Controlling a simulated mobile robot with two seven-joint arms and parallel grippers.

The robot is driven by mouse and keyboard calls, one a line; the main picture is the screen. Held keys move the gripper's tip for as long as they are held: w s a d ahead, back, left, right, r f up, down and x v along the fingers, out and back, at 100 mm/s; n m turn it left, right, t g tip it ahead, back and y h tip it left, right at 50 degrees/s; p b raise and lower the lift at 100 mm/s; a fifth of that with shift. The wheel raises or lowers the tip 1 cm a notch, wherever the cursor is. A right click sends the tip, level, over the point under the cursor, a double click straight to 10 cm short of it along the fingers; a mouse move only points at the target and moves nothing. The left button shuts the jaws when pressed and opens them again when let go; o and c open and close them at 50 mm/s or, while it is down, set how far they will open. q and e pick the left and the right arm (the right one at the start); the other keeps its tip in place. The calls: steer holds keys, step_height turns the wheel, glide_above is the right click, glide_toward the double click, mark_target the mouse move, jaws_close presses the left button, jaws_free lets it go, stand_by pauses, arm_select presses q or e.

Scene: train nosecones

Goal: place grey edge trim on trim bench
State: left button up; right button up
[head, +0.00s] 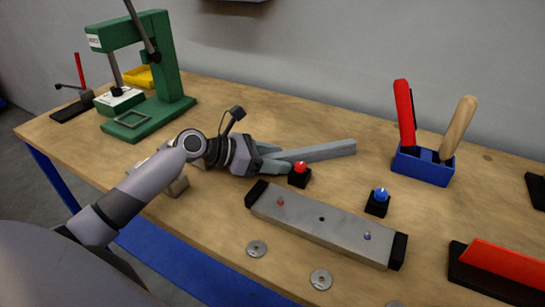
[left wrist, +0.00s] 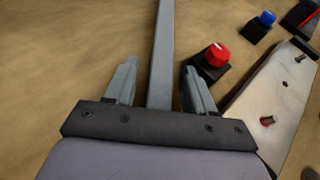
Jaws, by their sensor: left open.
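The grey edge trim (head: 325,151) is a long straight bar lying on the wooden bench (head: 250,105), behind the red-knobbed block. My left gripper (head: 283,160) is at the bar's left end, low over the bench. In the left wrist view the trim (left wrist: 163,45) runs lengthwise between the fingers of my left gripper (left wrist: 160,75), which are open with a gap on each side. The trim's near end is hidden behind the gripper body. My right gripper is not in view.
A red-knobbed block (head: 300,174) sits close beside the right finger. A metal plate with black ends (head: 320,222) lies in front, near a blue-knobbed block (head: 378,202). A green press (head: 150,75) stands back left, and a blue tool holder (head: 423,166) right.

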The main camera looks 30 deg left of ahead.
arm_select(q)
steer(key=shift+r, duration=0.1)
steer(key=v, duration=1.2)
steer(key=shift+d, duration=0.1)
